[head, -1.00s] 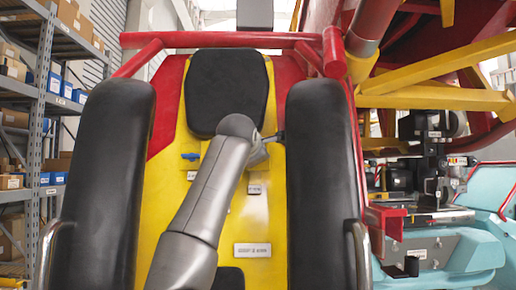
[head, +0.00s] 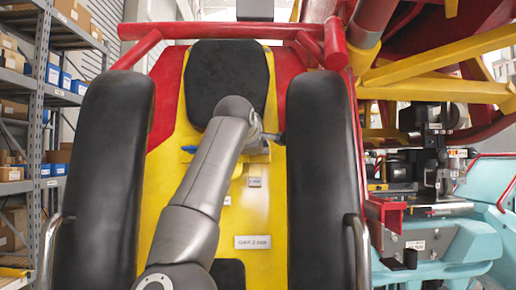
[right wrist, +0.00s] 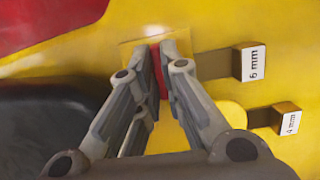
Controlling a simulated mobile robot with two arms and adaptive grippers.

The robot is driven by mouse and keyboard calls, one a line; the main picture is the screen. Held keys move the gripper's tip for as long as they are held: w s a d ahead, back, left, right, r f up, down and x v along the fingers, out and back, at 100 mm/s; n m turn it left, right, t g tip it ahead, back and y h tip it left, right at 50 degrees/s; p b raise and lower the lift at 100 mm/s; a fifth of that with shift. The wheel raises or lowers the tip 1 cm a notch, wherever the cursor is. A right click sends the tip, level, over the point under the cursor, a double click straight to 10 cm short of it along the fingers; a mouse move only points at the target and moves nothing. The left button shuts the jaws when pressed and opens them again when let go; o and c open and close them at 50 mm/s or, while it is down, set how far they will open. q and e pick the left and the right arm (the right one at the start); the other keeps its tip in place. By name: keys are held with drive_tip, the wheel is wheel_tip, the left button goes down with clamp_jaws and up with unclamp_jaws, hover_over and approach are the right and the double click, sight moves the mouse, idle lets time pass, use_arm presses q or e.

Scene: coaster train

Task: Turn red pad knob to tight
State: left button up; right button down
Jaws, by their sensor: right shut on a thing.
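In the right wrist view, a red knob (right wrist: 157,72) sits on the yellow panel between the fingers of my right gripper (right wrist: 160,60). The fingers are shut on it, and only a narrow red strip shows between them. In the head view, my right arm reaches up the yellow seat back, with the right gripper (head: 272,138) at its far end, beside the right black bolster. The knob cannot be made out there. My left gripper is not in view.
Black padded bolsters (head: 108,165) (head: 318,160) flank the yellow panel, with a black headrest (head: 226,75) above. In the wrist view, blocks labelled 6 mm (right wrist: 250,63) and 4 mm (right wrist: 289,120) stand right of the gripper. A blue piece (head: 189,149) is left of my arm.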

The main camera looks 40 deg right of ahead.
drive_tip(key=shift+f, duration=0.1)
drive_tip(key=c, duration=1.6)
unclamp_jaws()
drive_tip(key=shift+s, duration=0.15)
